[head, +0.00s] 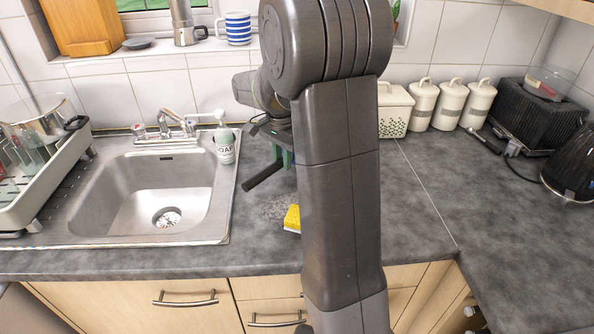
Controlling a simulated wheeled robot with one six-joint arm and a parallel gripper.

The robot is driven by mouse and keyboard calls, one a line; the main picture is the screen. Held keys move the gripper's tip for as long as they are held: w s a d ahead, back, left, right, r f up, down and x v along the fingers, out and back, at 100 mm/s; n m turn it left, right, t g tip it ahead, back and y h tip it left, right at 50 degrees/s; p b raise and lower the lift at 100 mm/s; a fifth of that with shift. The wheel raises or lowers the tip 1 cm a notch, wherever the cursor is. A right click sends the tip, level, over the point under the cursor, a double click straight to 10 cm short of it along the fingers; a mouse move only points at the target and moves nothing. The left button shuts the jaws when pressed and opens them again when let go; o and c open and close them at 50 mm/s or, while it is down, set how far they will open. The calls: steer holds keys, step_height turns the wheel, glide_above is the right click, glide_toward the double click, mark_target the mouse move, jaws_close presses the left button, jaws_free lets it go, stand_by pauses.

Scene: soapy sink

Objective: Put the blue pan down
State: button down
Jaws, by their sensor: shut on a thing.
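My gripper (283,150) is partly in view left of my upright arm, above the worktop right of the sink. It is shut on the blue pan, whose dark handle (263,177) sticks out down and to the left. Most of the pan is hidden behind my arm. I cannot tell whether the pan touches the worktop.
A yellow sponge (292,218) lies on the grey worktop (440,240) close to my arm. A soap bottle (225,145) stands at the right edge of the sink (150,190). White canisters (450,104) line the back wall. The worktop at right front is clear.

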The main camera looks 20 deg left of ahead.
steer(key=shift+f, duration=2.95)
steer(key=c, duration=1.3)
jaws_free()
step_height(320, 180, up, 12)
steer(key=shift+r, duration=0.1)
